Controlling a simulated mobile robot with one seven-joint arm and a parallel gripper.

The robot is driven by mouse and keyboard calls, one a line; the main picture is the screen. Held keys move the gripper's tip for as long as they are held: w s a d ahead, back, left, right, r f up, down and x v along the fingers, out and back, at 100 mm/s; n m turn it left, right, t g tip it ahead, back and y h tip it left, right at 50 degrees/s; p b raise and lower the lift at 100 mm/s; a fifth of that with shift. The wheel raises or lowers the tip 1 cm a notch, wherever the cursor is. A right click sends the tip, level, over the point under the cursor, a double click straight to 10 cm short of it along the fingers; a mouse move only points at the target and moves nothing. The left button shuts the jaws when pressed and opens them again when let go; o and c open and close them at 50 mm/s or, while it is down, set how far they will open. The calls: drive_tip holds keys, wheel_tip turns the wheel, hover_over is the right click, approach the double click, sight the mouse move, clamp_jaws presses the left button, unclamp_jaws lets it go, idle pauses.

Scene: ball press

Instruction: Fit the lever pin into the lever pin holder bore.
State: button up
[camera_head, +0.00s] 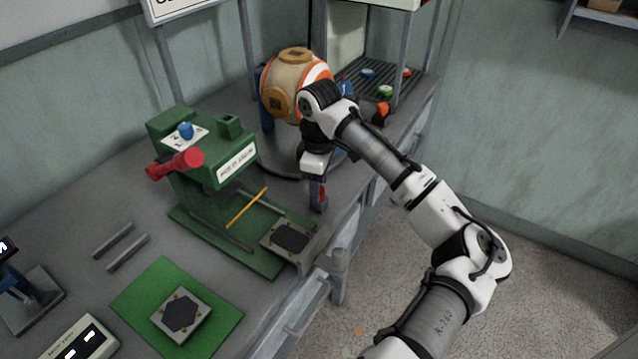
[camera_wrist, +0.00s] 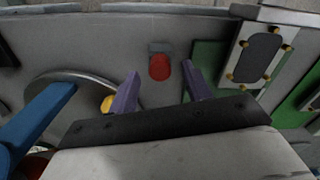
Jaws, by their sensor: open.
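A small red piece with a grey end, which looks like the lever pin (camera_wrist: 160,67), is near the table's front edge. In the wrist view it shows between and just beyond my two purple fingertips, with gaps on both sides. My gripper (camera_wrist: 160,84) is open and empty. In the head view my gripper (camera_head: 317,194) points down at the table edge, and a bit of red (camera_head: 322,194) shows beside its fingers. The green press (camera_head: 195,150) stands to the left. A raised green block (camera_head: 230,124) with a dark opening on its top may be the pin holder; I cannot tell for sure.
A red lever handle (camera_head: 176,164) sticks out from the press. An orange stick (camera_head: 247,208) and a framed dark plate (camera_head: 288,238) are at the press base. A white and orange ball (camera_head: 292,85) stands behind my gripper. A green mat (camera_head: 143,305) lies at the front left.

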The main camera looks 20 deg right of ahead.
wheel_tip(320, 180, up, 13)
drive_tip(key=shift+b, duration=0.4)
drive_tip(key=shift+r, duration=0.1)
